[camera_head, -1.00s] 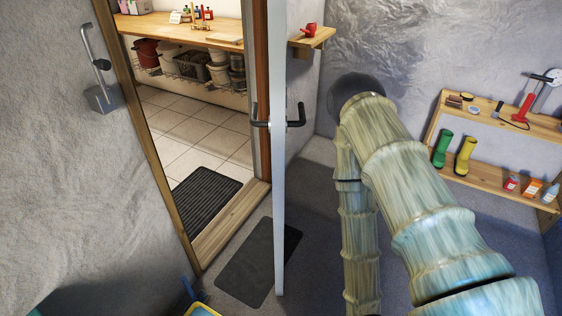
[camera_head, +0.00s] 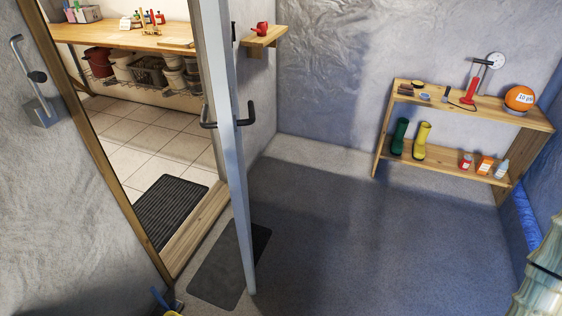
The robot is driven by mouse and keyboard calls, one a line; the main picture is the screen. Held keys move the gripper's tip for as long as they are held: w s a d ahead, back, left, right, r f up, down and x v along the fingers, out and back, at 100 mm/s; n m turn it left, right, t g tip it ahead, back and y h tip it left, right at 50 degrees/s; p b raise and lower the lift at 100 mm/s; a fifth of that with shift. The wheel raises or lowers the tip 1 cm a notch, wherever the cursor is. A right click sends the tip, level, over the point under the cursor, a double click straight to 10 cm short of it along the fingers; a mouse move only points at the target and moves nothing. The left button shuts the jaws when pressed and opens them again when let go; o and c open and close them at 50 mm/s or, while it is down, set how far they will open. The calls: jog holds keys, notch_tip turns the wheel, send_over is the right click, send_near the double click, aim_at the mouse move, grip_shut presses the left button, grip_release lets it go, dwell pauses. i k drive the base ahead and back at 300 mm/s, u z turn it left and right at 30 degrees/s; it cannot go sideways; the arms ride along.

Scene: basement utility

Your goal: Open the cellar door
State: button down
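The cellar door (camera_head: 226,150) stands open, seen nearly edge-on as a pale grey panel swung into the near room. Dark lever handles (camera_head: 246,114) stick out on both of its faces. The wooden door frame (camera_head: 112,180) surrounds an open doorway on the left, with a tiled room beyond. My gripper is not in view.
Dark mats lie on both sides of the threshold, a ribbed one (camera_head: 172,210) beyond and a plain one (camera_head: 222,275) under the door. A wooden shelf (camera_head: 470,110) with boots and bottles stands at the right wall. The grey floor (camera_head: 360,240) between is clear.

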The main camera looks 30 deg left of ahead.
aim_at(215, 14)
jog(key=z, duration=0.3)
jog(key=k, duration=0.85)
jog(key=u, duration=1.35)
jog(key=i, duration=0.5)
jog(key=u, duration=0.1)
